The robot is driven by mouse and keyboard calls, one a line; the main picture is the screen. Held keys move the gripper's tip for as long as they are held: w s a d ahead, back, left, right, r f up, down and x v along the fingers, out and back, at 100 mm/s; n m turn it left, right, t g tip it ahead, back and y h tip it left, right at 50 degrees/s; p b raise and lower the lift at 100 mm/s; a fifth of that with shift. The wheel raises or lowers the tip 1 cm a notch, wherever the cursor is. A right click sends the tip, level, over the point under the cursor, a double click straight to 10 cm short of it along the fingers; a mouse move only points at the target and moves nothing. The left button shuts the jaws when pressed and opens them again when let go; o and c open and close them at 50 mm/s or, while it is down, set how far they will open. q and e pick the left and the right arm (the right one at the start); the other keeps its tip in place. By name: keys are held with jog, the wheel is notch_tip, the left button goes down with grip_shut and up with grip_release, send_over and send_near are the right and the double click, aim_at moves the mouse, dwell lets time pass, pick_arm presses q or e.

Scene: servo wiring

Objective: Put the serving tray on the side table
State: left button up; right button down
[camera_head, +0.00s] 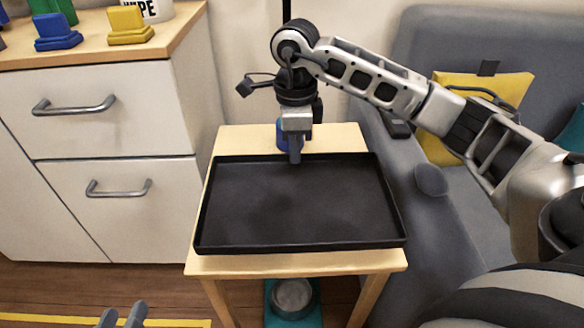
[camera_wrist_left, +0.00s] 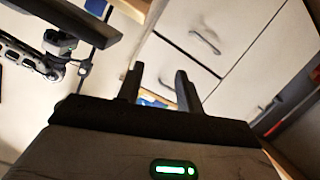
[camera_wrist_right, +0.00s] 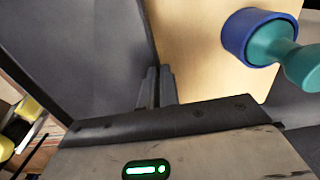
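The black serving tray (camera_head: 300,205) lies flat on the wooden side table (camera_head: 300,264), covering most of its top. Its near rim is close to the table's front edge. My right gripper (camera_head: 295,158) points down at the tray's far rim. In the right wrist view my right gripper's fingers (camera_wrist_right: 157,88) are close together, with the rim of the tray (camera_wrist_right: 95,50) between them. My left gripper (camera_head: 122,318) is low at the bottom left, away from the tray. In the left wrist view its fingers (camera_wrist_left: 160,85) are apart and empty.
A blue and teal object (camera_wrist_right: 262,38) stands on the bare far strip of the side table. A white drawer cabinet (camera_head: 100,110) is at left, a grey sofa (camera_head: 430,215) at right. A round metal bowl (camera_head: 292,298) sits below the table.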

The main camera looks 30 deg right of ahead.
jog(key=shift+w+d+f, duration=0.25)
jog(key=shift+w+f, duration=0.6)
jog(key=shift+f, duration=0.1)
jog(key=shift+w+f+b, duration=0.15)
jog(key=shift+f+b, duration=0.15)
jog(key=shift+b, duration=0.05)
notch_tip(320, 180, down, 3)
jog(key=shift+r+b, duration=0.2)
jog(key=shift+b, duration=0.55)
jog(key=shift+d+f, duration=0.1)
jog(key=shift+f, duration=0.15)
jog(key=shift+r, duration=0.1)
jog(key=c, duration=1.6)
grip_release()
jog(key=shift+c, duration=0.2)
pick_arm(q)
jog(key=shift+w+d+r+n+t+h, duration=0.2)
jog(key=shift+r+n+h, duration=0.1)
jog(key=shift+r, duration=0.15)
jog(key=shift+w+d+r+n+t+h, duration=0.1)
jog(key=shift+d+r+n+t+h, duration=0.1)
jog(key=shift+r+h, duration=0.15)
jog(key=shift+y, duration=0.25)
